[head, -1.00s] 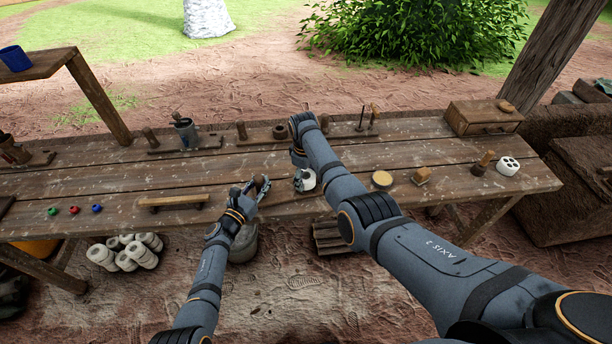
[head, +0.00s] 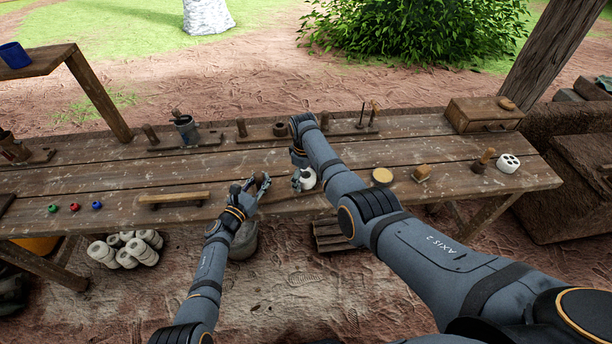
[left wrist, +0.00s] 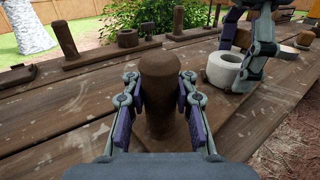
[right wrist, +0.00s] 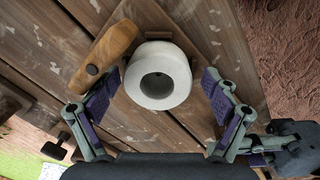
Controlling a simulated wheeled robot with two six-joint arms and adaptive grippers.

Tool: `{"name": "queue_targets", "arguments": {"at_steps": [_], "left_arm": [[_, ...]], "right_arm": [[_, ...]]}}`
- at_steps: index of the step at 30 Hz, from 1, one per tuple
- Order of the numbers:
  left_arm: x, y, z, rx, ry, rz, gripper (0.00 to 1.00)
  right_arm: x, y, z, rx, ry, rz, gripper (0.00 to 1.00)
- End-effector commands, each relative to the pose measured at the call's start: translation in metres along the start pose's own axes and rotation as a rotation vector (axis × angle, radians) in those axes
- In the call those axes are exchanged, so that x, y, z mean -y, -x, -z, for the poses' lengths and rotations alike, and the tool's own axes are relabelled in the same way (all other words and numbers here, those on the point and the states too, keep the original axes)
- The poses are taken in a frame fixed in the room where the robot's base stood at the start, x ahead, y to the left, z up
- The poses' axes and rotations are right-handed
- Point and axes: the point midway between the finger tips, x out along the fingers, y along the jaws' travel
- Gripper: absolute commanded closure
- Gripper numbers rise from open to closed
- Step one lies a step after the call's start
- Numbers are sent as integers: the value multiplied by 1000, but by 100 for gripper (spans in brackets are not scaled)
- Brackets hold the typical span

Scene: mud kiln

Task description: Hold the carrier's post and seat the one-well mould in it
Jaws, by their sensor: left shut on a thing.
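The carrier's brown wooden post (left wrist: 160,90) stands upright between the fingers of my left gripper (left wrist: 160,110), which is shut on it. Its top also shows in the head view (head: 262,182), near the table's front edge; the carrier's base is mostly hidden. The one-well mould (right wrist: 158,76) is a white round block with one central hole.
A wooden piece (right wrist: 104,47) lies close beside the mould. A yellow-topped disc (head: 382,177), a small block (head: 422,174) and a several-holed white mould (head: 508,163) stand to the right. A wooden bar (head: 174,199) and coloured pieces (head: 75,207) lie left. The table's middle is largely clear.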

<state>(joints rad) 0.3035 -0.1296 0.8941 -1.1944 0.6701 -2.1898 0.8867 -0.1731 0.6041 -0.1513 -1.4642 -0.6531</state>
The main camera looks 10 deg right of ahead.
Motion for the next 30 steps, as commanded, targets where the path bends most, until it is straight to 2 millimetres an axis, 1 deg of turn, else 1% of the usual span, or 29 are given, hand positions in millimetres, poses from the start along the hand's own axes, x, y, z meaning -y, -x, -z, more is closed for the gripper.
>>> {"name": "queue_targets", "arguments": {"at_steps": [1, 15, 30], "left_arm": [[2, 3, 7, -12, 4, 0, 100], [1, 3, 7, -13, 3, -1, 100], [1, 3, 7, -13, 3, -1, 100]], "right_arm": [[-2, 0, 0, 0, -2, -3, 9], [-2, 1, -1, 1, -2, -4, 9], [-4, 34, 0, 0, -1, -4, 9]]}}
